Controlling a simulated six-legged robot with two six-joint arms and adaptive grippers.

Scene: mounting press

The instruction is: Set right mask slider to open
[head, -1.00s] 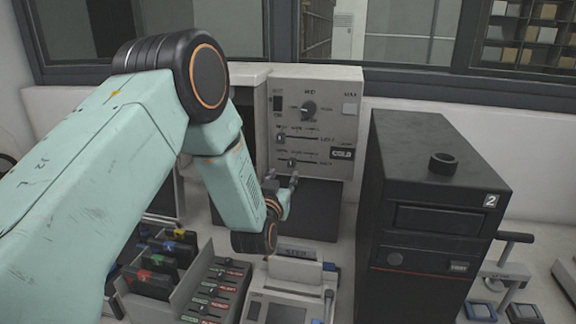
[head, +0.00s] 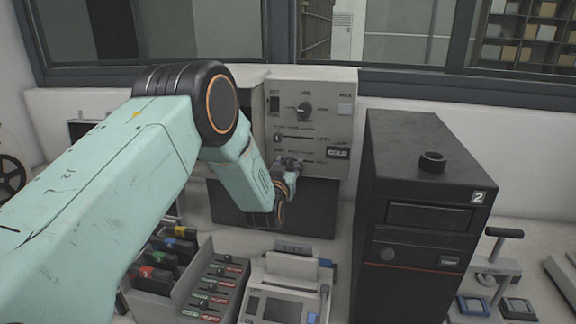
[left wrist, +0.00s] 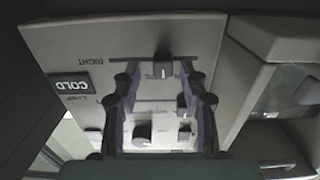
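The grey control panel (head: 330,92) stands against the back wall. The right mask slider's small dark handle (left wrist: 163,66) sits near the middle of its slot in the left wrist view, where the panel appears upside down, with "RIGHT" lettering beside the slot. My left gripper (head: 289,162) is at the lower slider row in the head view and hides the handle there. In the left wrist view my left gripper (left wrist: 160,68) is open, one finger either side of the handle, with gaps showing. The upper slider handle (head: 278,138) is at the left of its slot. My right gripper is not in view.
A rotary knob (head: 305,109) and a "COLD" display (head: 338,153) are on the panel. A black tower (head: 425,215) stands close on the right. A rack of coloured items (head: 165,265) and a small device (head: 290,290) stand in front below.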

